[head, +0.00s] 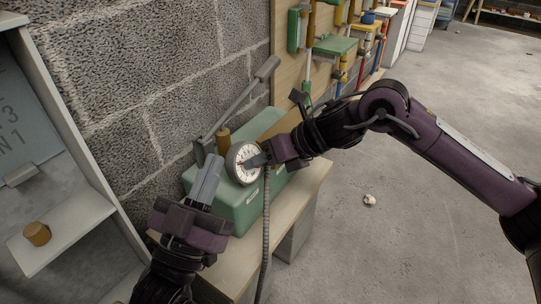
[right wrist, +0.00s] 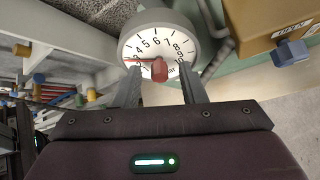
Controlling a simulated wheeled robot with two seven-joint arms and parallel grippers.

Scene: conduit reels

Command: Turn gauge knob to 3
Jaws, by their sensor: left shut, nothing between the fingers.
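The round white gauge (head: 240,167) sits on the front of a green box (head: 243,203) on a bench. In the right wrist view the gauge (right wrist: 158,24) has black numbers and a thin red needle pointing left, near the low numbers; its exact reading is unclear. A red knob (right wrist: 160,69) is at the dial's middle. My right gripper (right wrist: 160,82) is open, its fingers on either side of the knob with gaps. In the head view the right gripper (head: 258,160) is close in front of the gauge. My left gripper (head: 210,170) is shut and empty, left of the gauge.
A grey lever (head: 241,96) rises from the box behind the gauge. A flexible conduit (head: 266,225) hangs in front of the bench. A shelf (head: 75,228) with a wooden knob stands left. Coloured fittings hang on a board behind. The floor at right is mostly clear.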

